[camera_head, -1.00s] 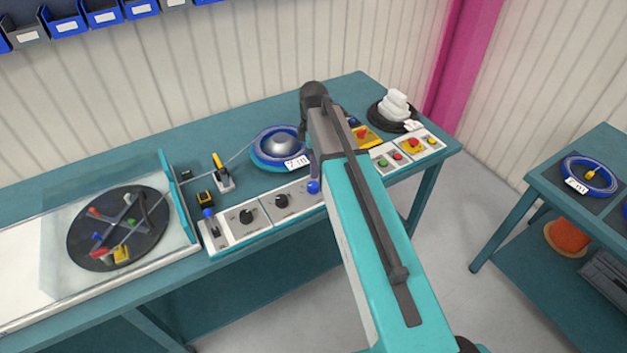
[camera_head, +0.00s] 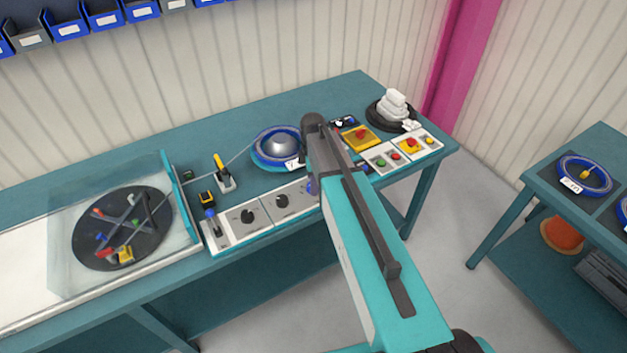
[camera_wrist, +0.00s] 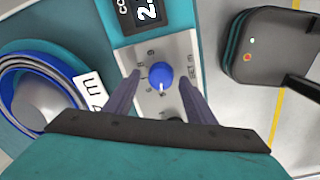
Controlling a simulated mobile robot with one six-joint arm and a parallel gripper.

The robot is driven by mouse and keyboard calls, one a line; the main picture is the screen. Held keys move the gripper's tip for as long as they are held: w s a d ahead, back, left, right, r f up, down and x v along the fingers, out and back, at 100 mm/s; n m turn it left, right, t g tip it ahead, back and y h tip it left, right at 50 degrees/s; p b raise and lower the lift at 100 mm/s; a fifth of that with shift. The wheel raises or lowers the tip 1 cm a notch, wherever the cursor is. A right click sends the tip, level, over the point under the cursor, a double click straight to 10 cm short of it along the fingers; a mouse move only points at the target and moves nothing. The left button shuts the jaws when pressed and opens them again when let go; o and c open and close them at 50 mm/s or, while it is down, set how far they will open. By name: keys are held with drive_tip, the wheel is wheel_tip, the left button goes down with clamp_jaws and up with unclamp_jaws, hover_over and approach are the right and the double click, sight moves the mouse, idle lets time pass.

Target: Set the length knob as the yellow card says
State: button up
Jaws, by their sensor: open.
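The length knob (camera_wrist: 161,76) is a round blue knob on a white panel marked "SET m" in the wrist view. Its white mark points toward the bottom of that picture; the small dial figures are too blurred to read. My gripper (camera_wrist: 163,80) is open, with one finger on each side of the knob. I cannot tell whether the fingers touch it. In the head view the knob (camera_head: 311,186) shows only as a sliver beside my arm, and my gripper is hidden there. I cannot make out a yellow card in either view.
A dark display (camera_wrist: 145,12) reading "2." and more, cut off, adjoins the panel. A blue reel (camera_head: 277,148) with a white tag sits behind it. Black knobs (camera_head: 248,216) lie left; a yellow box with a red button (camera_head: 361,138) stands right.

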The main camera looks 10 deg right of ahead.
drive_tip(key=shift+f, duration=0.4)
drive_tip(key=c, duration=1)
drive_tip(key=shift+d, duration=0.15)
drive_tip(key=shift+c, duration=0.2)
